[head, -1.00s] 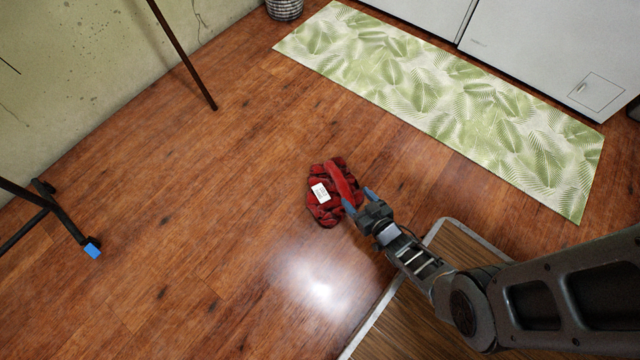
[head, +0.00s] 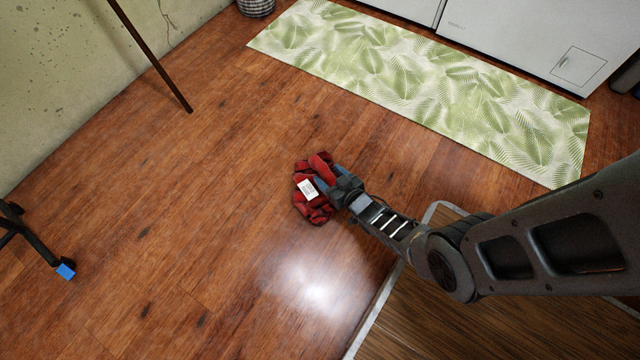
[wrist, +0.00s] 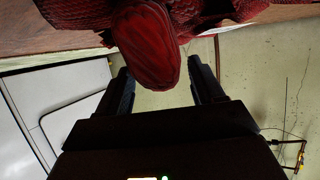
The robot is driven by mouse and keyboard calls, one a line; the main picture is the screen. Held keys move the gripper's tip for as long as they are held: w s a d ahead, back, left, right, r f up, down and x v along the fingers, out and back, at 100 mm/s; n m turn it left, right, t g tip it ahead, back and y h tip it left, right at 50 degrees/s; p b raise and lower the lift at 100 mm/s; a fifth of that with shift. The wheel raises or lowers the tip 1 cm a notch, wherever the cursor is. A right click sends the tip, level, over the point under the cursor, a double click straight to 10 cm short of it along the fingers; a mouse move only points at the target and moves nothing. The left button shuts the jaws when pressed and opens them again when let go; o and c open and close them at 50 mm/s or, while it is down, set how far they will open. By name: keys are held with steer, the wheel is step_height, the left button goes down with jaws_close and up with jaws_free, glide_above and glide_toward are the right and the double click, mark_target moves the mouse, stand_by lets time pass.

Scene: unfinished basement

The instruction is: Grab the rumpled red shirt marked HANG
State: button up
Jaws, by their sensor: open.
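The rumpled red shirt (head: 315,207) lies in a heap on the wooden floor, with a white tag (head: 307,189) on top. The tag's writing is too small to read. My gripper (head: 325,187) is at the right side of the heap, low to the floor. In the wrist view, a rounded fold of the red shirt (wrist: 147,45) reaches down between the two open fingers of my gripper (wrist: 162,80). The fingers stand on either side of that fold, and I cannot tell whether they touch it.
A leaf-patterned mat (head: 430,85) lies beyond the shirt, before white cabinets (head: 530,35). A dark pole (head: 150,55) stands at the upper left and a black stand leg with a blue tip (head: 66,270) at the left. The floor around the shirt is clear.

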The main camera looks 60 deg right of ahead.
jaws_close()
stand_by(0.5)
